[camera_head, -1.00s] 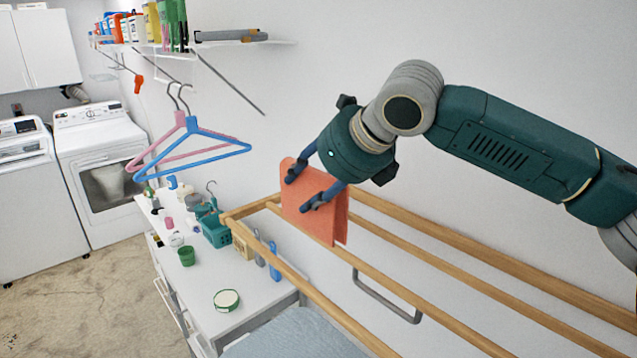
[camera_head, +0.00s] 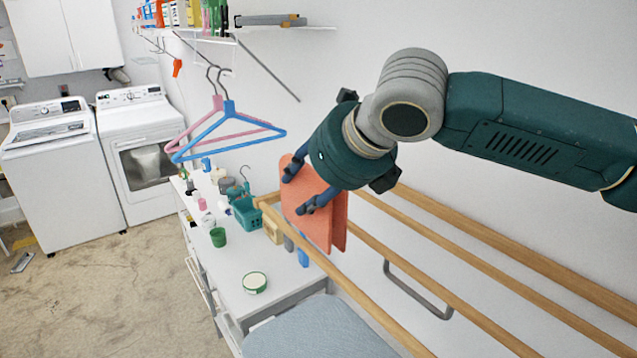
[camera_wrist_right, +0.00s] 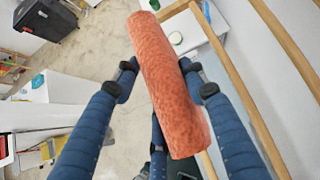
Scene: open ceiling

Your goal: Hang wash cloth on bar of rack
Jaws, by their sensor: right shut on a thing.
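The orange-red wash cloth (camera_head: 318,212) is folded over and hangs from my right gripper (camera_head: 300,188). The gripper is shut on it, with the blue fingers across its upper part. In the right wrist view the cloth (camera_wrist_right: 168,85) shows edge-on as a thick fold between the fingertips (camera_wrist_right: 165,82). The wooden rack (camera_head: 455,250) has several long parallel bars running to the lower right. In the head view the cloth overlaps the far left end of the rack; I cannot tell whether it touches a bar. My left gripper is not in view.
A white counter (camera_head: 235,275) left of the rack holds a teal basket (camera_head: 247,214), a green cup (camera_head: 218,237) and a round green-rimmed tin (camera_head: 255,283). Pink and blue hangers (camera_head: 228,133) hang left of the cloth. A shelf with bottles is above. The floor at left is open.

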